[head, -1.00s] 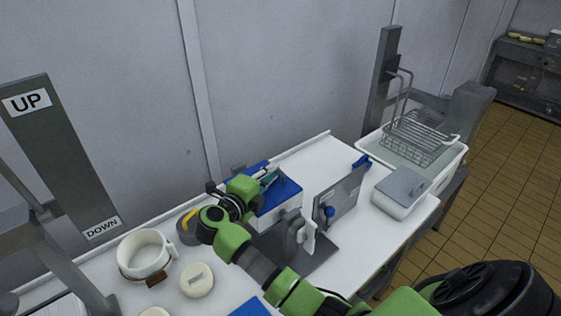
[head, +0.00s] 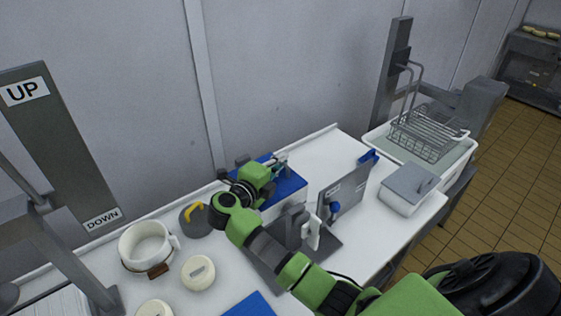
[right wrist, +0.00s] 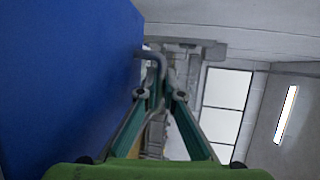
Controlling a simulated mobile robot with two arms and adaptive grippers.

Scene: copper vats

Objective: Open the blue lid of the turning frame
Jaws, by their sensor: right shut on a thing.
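The turning frame's blue lid (head: 287,189) shows at the middle of the head view, partly hidden behind my right arm. In the right wrist view the blue lid (right wrist: 65,75) fills the left side as a broad flat face. My right gripper (head: 280,161) is at the lid's far edge. In the right wrist view its green fingers (right wrist: 162,80) are closed around a thin grey bent handle (right wrist: 152,56) beside the lid. I cannot tell how far the lid is tilted. My left gripper is not in view.
A grey upright plate (head: 345,190) with blue knobs stands right of the lid. A grey-lidded tub (head: 405,190) and a wire basket (head: 428,137) are farther right. A white mug-like pot (head: 146,245) and round cream pieces (head: 198,272) stand at left. The wall is close behind.

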